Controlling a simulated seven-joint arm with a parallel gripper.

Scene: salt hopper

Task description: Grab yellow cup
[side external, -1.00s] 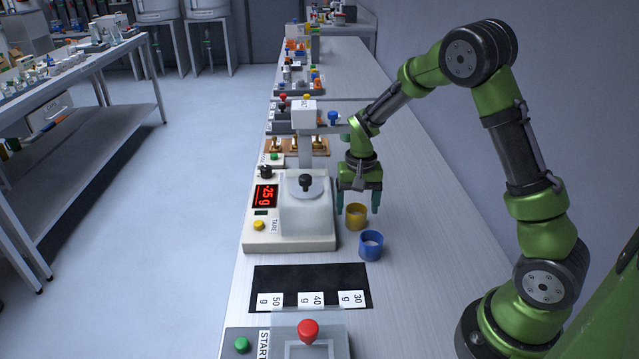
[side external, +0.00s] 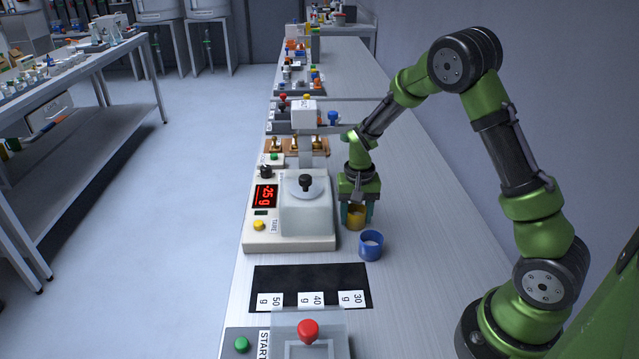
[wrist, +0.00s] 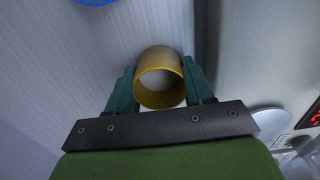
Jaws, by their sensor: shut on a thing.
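The yellow cup (side external: 356,220) stands on the bench just right of the scale, in the side external view. My gripper (side external: 357,213) is lowered over it from above, with one finger on each side. In the wrist view the yellow cup (wrist: 160,98) shows its open round rim between the two teal fingers of my gripper (wrist: 161,92), which are shut on it. The cup seems to be still at bench level. Its upper part is partly hidden by my gripper in the side external view.
A blue cup (side external: 370,245) stands close in front of the yellow cup. The scale (side external: 262,237), reading -25 g, is just to the left. A black mat (side external: 310,280) with 50, 40 and 30 g labels lies nearer the camera. The bench is clear to the right.

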